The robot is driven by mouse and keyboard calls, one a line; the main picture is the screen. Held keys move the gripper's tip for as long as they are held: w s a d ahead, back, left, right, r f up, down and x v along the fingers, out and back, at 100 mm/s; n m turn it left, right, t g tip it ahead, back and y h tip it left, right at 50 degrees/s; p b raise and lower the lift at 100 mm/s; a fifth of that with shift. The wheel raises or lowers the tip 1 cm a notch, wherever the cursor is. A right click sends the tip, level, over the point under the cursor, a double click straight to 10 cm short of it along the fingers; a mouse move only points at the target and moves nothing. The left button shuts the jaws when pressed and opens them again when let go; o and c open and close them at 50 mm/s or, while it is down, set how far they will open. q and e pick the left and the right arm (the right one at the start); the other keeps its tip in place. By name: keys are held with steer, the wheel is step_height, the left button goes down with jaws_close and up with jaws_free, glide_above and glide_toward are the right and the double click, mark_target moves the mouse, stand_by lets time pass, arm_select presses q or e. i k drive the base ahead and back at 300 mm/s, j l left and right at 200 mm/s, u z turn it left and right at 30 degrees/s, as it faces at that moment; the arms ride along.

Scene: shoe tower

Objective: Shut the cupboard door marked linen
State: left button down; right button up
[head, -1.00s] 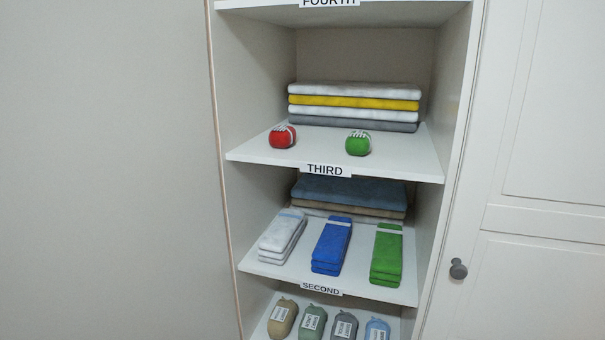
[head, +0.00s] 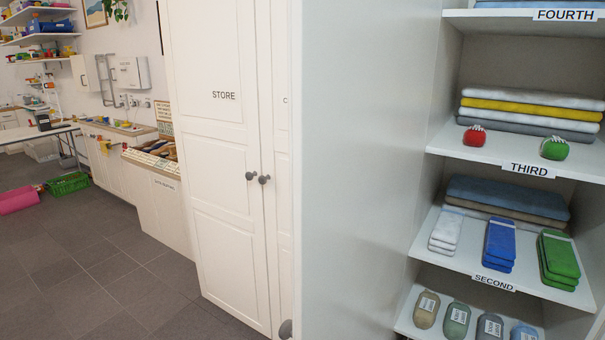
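An open cupboard fills the right side of the head view, with shelves marked FOURTH, THIRD (head: 529,170) and SECOND. A plain pale panel (head: 365,170) stands left of the shelves and looks like the inner face of its open door. A grey knob (head: 286,329) shows at the panel's far edge, low down. No linen mark is visible; the panel's outer face is hidden. Neither of my grippers is in view.
The closed store cupboard door (head: 212,140) stands left of the panel, beside another door, mostly hidden. Grey floor (head: 90,270) is clear at left; a green crate (head: 67,184) stands farther back.

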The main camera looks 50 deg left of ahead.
mark_target(361, 73)
steer(key=k+j, duration=0.1)
steer(key=j, duration=0.65)
steer(key=k+j, duration=0.15)
steer(key=j, duration=0.25)
steer(key=k+j, duration=0.1)
steer(key=j, duration=0.3)
steer(key=i+j, duration=0.25)
steer(key=j+z, duration=0.05)
steer(key=j, duration=0.05)
